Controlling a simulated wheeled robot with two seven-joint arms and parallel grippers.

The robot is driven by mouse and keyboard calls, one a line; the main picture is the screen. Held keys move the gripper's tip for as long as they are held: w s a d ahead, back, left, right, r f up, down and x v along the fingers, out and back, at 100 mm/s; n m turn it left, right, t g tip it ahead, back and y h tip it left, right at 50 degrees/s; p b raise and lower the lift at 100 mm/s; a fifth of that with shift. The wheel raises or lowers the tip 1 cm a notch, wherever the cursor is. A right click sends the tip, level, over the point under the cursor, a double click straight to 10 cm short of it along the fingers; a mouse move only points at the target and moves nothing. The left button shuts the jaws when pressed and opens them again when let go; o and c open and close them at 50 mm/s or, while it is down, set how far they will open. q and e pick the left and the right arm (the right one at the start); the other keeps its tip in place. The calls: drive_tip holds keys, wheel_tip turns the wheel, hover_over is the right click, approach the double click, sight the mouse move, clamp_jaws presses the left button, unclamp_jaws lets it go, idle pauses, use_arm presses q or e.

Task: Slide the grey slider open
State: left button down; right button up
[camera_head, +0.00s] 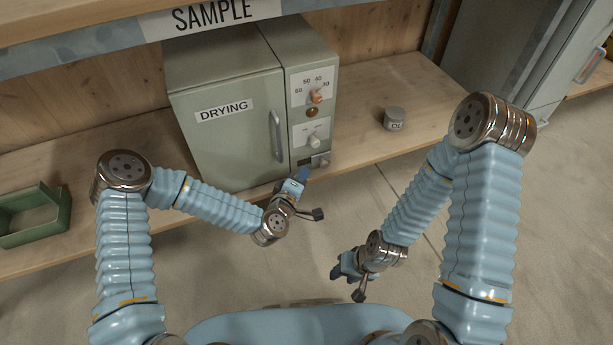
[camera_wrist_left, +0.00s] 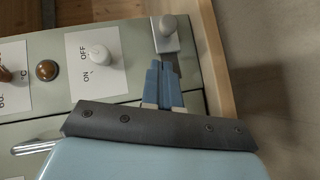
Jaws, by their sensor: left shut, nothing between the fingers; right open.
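The grey slider (camera_head: 321,159) is a small plate with a knob, low on the right-hand panel of the drying oven (camera_head: 225,140). In the left wrist view the slider (camera_wrist_left: 167,36) shows its rounded knob near the top edge. My left gripper (camera_head: 303,174) is just below and left of the slider in the head view. Its shut blue fingers (camera_wrist_left: 162,70) hold nothing and point at the slider in the left wrist view; I cannot tell if they touch it. My right gripper (camera_head: 340,272) is open and empty over the floor, low in the head view.
The oven has a door handle (camera_head: 276,136), an orange dial (camera_head: 316,97) and a white on/off knob (camera_head: 314,140) above the slider. A small grey tin (camera_head: 394,118) stands on the wooden shelf to the right. A green tray (camera_head: 35,217) is at far left.

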use_arm(q)
drive_tip(key=v, duration=0.7)
drive_tip(key=shift+s+a, duration=0.25)
drive_tip(key=shift+s, duration=0.1)
use_arm(e)
drive_tip(key=shift+r, duration=0.2)
